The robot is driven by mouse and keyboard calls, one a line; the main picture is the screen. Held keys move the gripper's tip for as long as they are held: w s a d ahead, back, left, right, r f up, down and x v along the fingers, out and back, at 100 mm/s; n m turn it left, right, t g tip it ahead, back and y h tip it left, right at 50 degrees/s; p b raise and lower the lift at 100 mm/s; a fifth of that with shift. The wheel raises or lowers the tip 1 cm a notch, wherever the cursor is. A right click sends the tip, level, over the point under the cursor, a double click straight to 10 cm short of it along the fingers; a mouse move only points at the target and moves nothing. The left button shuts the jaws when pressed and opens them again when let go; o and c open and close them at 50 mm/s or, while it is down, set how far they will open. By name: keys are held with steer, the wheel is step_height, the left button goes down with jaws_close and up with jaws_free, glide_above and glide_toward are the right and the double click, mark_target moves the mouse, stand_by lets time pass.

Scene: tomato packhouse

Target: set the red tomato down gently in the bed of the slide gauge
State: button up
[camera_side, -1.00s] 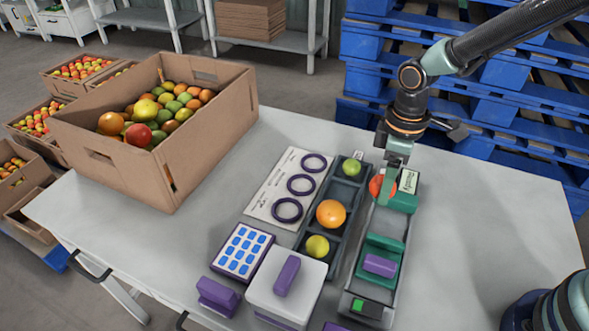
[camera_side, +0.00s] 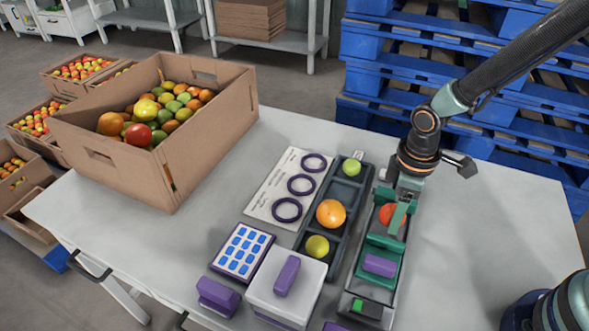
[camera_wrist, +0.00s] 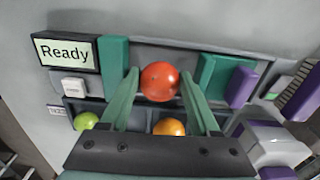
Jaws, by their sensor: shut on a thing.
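The red tomato (camera_side: 388,214) is in my gripper (camera_side: 395,217). In the wrist view the tomato (camera_wrist: 160,81) sits between the tips of my two green fingers (camera_wrist: 160,92), which are shut on it. The slide gauge (camera_side: 350,292) is a long grey tray; the tomato is over or in its bed, between the fixed green jaw (camera_wrist: 115,66) and the sliding green jaw (camera_wrist: 211,75) with a purple handle (camera_side: 380,265). I cannot tell whether the tomato touches the bed. My gripper hides part of it in the side view.
Beside the gauge, a dark tray holds an orange fruit (camera_side: 331,213) and two green ones. A card with purple rings (camera_side: 287,185), a white box with a purple handle (camera_side: 287,285) and a fruit-filled carton (camera_side: 190,170) stand left. The gauge display (camera_wrist: 65,52) reads "Ready".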

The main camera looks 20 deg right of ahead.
steer(key=shift+f, duration=0.55)
stand_by(0.9)
steer(key=o, duration=1)
steer(key=c, duration=0.3)
steer(key=shift+c, duration=0.2)
steer(key=shift+r, duration=3.5)
